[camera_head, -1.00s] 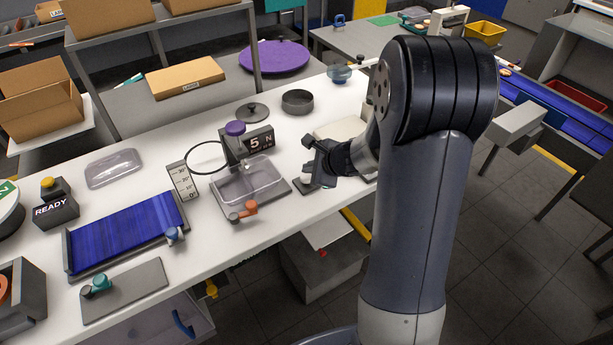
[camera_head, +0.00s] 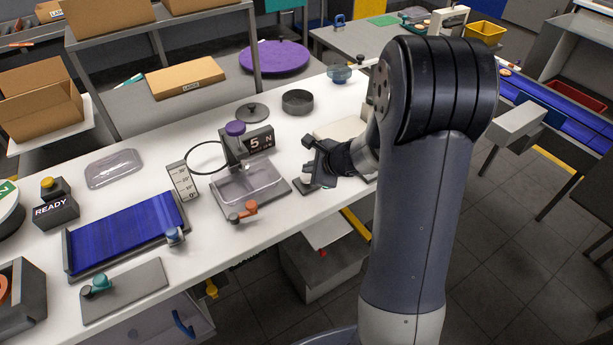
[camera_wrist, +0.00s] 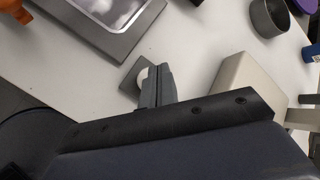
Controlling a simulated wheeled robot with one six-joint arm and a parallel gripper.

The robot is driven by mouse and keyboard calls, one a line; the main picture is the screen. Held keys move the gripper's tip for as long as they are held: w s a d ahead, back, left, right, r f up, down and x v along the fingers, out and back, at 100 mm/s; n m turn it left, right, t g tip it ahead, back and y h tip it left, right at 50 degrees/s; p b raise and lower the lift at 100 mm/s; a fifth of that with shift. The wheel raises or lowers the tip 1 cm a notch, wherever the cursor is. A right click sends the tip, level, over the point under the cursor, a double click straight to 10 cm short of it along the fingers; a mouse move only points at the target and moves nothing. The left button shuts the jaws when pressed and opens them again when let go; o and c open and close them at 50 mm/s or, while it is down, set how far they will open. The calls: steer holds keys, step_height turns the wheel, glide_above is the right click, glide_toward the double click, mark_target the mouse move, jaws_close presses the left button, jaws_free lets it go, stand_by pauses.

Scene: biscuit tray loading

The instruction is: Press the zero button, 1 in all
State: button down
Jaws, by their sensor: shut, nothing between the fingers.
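The zero button is a white round cap on a small grey plate (camera_head: 303,188), to the right of the scale on the white bench. In the wrist view the white button (camera_wrist: 142,77) shows partly behind my fingers, on its grey plate (camera_wrist: 128,84). My gripper (camera_head: 312,172) is shut and empty, pointing down close over the button. In the wrist view its fingertips (camera_wrist: 158,72) overlap the right side of the button. I cannot tell whether they touch it.
A cream block (camera_wrist: 238,84) stands close on the right. A dark round pan (camera_head: 298,101) stands farther back. The bench's front edge is near.

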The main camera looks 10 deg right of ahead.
stand_by(0.3)
steer(key=shift+f+b, duration=0.4)
steer(key=shift+b, duration=0.2)
steer(key=shift+f+b, duration=0.65)
steer(key=shift+b, duration=0.05)
stand_by(0.6)
steer(key=shift+r, duration=0.1)
steer(key=shift+r+p, duration=0.85)
steer(key=shift+r, duration=0.1)
steer(key=shift+r+p, duration=2.05)
steer(key=shift+r, duration=0.45)
steer(key=shift+r, duration=0.1)
